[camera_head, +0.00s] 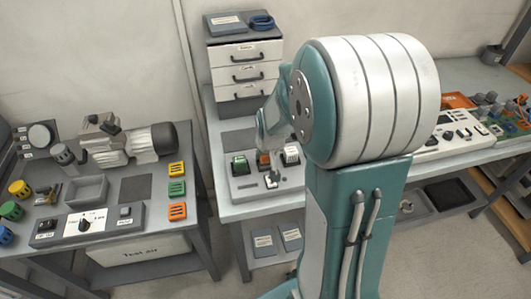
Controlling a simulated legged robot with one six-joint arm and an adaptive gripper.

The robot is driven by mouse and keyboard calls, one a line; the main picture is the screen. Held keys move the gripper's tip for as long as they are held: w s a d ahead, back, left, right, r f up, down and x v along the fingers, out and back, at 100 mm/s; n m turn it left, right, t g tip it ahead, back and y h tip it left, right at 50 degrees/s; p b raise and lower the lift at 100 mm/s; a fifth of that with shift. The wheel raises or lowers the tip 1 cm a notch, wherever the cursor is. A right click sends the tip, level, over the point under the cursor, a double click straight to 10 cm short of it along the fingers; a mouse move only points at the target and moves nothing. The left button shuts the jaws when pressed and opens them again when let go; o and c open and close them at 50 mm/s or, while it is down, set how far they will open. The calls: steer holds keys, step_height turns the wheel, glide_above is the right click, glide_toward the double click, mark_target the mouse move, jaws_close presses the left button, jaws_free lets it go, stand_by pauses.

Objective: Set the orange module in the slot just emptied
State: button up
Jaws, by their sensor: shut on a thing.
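An orange module (263,160) shows at the middle of a grey holder (246,190) on the centre bench, between a green module (240,166) and a white-topped module (291,155). My gripper (268,150) is over the orange module, at the end of my teal arm, and appears shut on it. My arm hides part of the gripper and the fingertips are too small to make out clearly. I cannot tell whether the orange module is fully seated or slightly raised. Another orange piece (177,211) lies on the left bench, below green and yellow ones.
A drawer unit (245,70) stands behind the holder. A small upright part (272,180) is at the holder's front. The left bench carries a compressor (140,142) and a control box (85,224). My arm hides part of the right bench, where a white panel (455,132) lies.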

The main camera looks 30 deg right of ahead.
steer(key=shift+f, duration=0.8)
stand_by(0.4)
steer(key=o, duration=1.2)
steer(key=shift+o, duration=0.5)
steer(key=shift+o, duration=0.4)
